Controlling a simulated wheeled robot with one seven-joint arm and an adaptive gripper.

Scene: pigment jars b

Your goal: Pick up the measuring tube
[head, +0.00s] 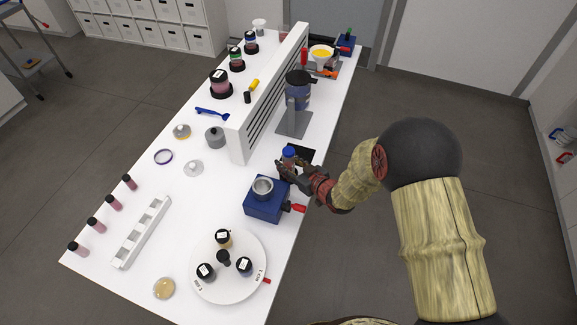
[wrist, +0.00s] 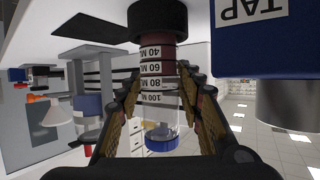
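The measuring tube (wrist: 158,112) is clear, with white marks from 40 to 100 ML, a blue cap and a wide black foot. It appears upside down in the wrist view. In the head view its blue cap (head: 289,152) shows above my gripper (head: 286,168), beside a black mat (head: 301,154); the fingers hide most of the tube. In the wrist view my gripper (wrist: 160,85) has one finger on each side of the tube, drawn in close against it. Whether the foot rests on the table cannot be told.
A blue device with a metal cup (head: 264,203) stands close in front of my gripper. A grey stand with a dark blue container (head: 298,94) stands behind it. A white slatted divider (head: 262,105) runs along the table (head: 185,225). A round white turntable (head: 211,284) holds jars.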

